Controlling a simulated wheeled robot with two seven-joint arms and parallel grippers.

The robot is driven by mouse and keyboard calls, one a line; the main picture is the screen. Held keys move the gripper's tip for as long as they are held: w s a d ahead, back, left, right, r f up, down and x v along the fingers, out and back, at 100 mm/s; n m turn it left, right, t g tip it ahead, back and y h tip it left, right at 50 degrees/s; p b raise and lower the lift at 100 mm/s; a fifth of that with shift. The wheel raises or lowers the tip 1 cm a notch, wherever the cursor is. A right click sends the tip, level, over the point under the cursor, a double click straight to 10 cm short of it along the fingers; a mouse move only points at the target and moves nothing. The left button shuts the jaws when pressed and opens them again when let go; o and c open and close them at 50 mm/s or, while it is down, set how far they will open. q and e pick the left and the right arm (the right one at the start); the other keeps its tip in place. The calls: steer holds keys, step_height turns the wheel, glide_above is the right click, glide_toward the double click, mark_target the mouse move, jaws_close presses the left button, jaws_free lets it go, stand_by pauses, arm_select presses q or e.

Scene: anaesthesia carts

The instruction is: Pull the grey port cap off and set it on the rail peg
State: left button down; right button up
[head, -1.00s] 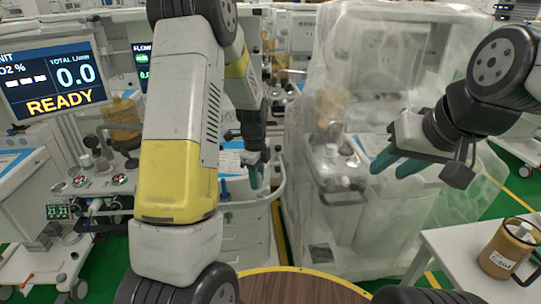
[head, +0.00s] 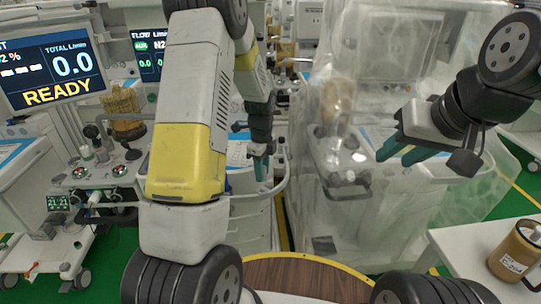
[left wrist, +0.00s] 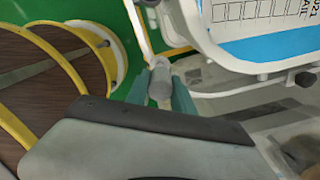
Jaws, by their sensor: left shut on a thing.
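The grey port cap (left wrist: 160,84) shows in the left wrist view as a small cylinder between the teal fingers of my left gripper (left wrist: 162,92), which is shut on it. A paler round part touches or lies just behind its far end; I cannot tell whether this is cap, port or peg. In the head view my left gripper (head: 261,168) points down by the curved corner of a cart's white rail (head: 286,178); the cap is too small to make out there. I cannot pick out the rail peg. My right gripper (head: 399,152) is open and empty, in front of the plastic-draped cart.
A draped machine (head: 385,60) stands right of centre. A monitor (head: 52,65) reading READY stands at left. A white side table (head: 475,262) with an amber canister (head: 515,250) is at lower right. A round wooden top (head: 300,278) lies at the bottom, close to me.

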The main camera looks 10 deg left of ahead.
mark_target(262, 188)
arm_select(q)
steer(key=shift+f, duration=1.7)
steer(key=shift+f, duration=0.95)
stand_by(0.4)
steer(key=c, duration=1)
jaws_free()
steer(key=shift+r, duration=3.85)
